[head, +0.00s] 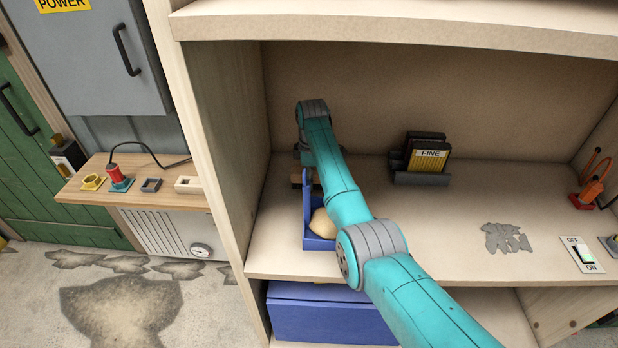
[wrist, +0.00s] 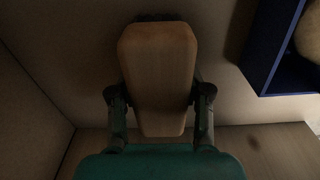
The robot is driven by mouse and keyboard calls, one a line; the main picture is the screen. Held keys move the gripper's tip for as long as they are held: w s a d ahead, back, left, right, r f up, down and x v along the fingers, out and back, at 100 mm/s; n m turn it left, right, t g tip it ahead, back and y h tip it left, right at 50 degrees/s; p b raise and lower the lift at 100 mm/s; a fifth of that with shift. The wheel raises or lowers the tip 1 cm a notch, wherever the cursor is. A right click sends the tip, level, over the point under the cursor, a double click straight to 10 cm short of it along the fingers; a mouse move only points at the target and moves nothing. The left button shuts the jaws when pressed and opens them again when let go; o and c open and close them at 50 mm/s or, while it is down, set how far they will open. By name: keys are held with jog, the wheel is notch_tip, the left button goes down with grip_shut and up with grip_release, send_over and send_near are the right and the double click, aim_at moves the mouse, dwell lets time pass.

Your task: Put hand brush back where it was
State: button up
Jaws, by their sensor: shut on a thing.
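The hand brush (wrist: 158,75) is a pale wooden block with a strip of dark bristles at its far end in the wrist view. My gripper (wrist: 161,94) is shut on its sides, with one finger on each side. In the head view my arm reaches into the left part of the shelf. A small brown piece, perhaps the brush (head: 297,181), shows beside the arm just behind the blue bin. The gripper itself is mostly hidden behind the arm there. Whether the brush touches the shelf cannot be told.
A blue bin (head: 309,203) holding a tan rounded thing (head: 323,224) stands close by; it also shows in the wrist view (wrist: 262,65). The shelf's left wall (head: 232,130) is near. A dark holder (head: 420,179) labelled FINE stands right. Grey scraps (head: 506,238) lie farther right.

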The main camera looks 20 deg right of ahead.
jog(key=o, duration=1.1)
jog(key=shift+f, duration=0.1)
jog(key=r, duration=1.2)
jog(key=shift+s+d+r, duration=0.1)
jog(key=shift+d+r, duration=0.1)
